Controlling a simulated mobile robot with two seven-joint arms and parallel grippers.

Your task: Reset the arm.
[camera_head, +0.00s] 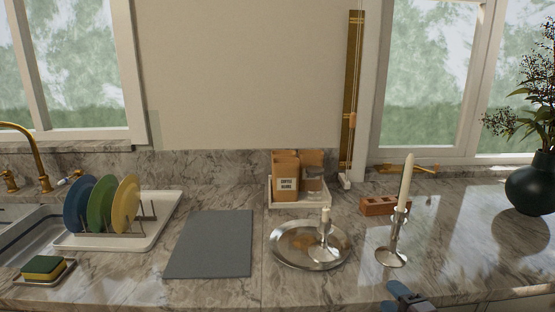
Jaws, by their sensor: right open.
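My right gripper (408,297) shows at the bottom edge, right of centre, at the front of the marble counter (350,292). It is open, and nothing shows between its fingers. Only its front end is in view. It is in front of a silver candlestick (393,250) holding a tall white candle (405,184), and appears apart from it. My left gripper is out of view.
A round silver tray (283,260) holds a short candle holder (324,250). A grey mat (211,245), a dish rack with plates (157,228), a sponge (43,266) and a sink lie left.

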